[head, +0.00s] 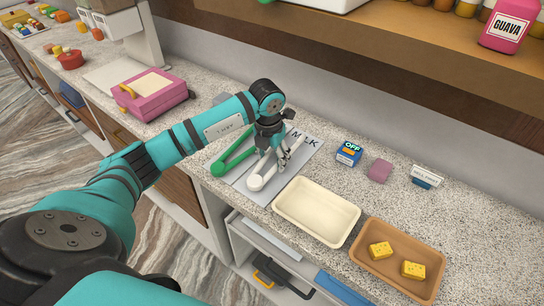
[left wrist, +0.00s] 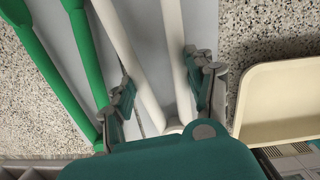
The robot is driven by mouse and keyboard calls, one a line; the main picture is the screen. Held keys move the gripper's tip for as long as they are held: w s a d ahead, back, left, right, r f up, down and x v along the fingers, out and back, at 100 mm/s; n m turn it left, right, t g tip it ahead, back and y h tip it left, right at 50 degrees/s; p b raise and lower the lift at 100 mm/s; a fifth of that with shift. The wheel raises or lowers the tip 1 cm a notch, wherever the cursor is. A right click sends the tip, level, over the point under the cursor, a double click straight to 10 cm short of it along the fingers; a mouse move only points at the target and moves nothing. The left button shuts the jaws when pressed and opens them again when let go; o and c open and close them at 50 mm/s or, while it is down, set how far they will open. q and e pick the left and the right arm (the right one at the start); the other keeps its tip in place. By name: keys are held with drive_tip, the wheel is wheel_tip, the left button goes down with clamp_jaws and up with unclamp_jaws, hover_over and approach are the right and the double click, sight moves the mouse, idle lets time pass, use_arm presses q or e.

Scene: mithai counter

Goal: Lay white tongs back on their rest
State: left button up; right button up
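White tongs (head: 258,181) lie over a grey board (head: 228,179) on the counter, beside green tongs (head: 236,159) to their left. In the left wrist view the white tongs (left wrist: 173,62) spread into two arms, with the green tongs (left wrist: 85,45) to the left. My left gripper (head: 276,155) reaches down over the white tongs. In the wrist view its two fingers (left wrist: 160,92) stand on either side of both white arms, very close to them. Whether the pads press on the tongs is unclear. The gripper hides part of the tongs. My right gripper is out of view.
A cream tray (head: 316,211) is close on the right, then a brown tray (head: 399,258) with two yellow sweets. Small boxes, including a blue one (head: 349,153), stand behind. A pink case (head: 150,96) is left. A wooden shelf (head: 400,52) overhangs the back.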

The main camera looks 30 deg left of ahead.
use_arm(q)
drive_tip(key=o, duration=0.9)
use_arm(e)
drive_tip(key=shift+d, duration=0.3)
use_arm(q)
drive_tip(key=r, duration=0.4)
drive_tip(key=s+r, duration=0.1)
drive_tip(key=r, duration=0.7)
drive_tip(key=shift+s, duration=0.2)
use_arm(e)
drive_tip(key=shift+a, duration=0.1)
use_arm(q)
drive_tip(key=shift+f, duration=0.1)
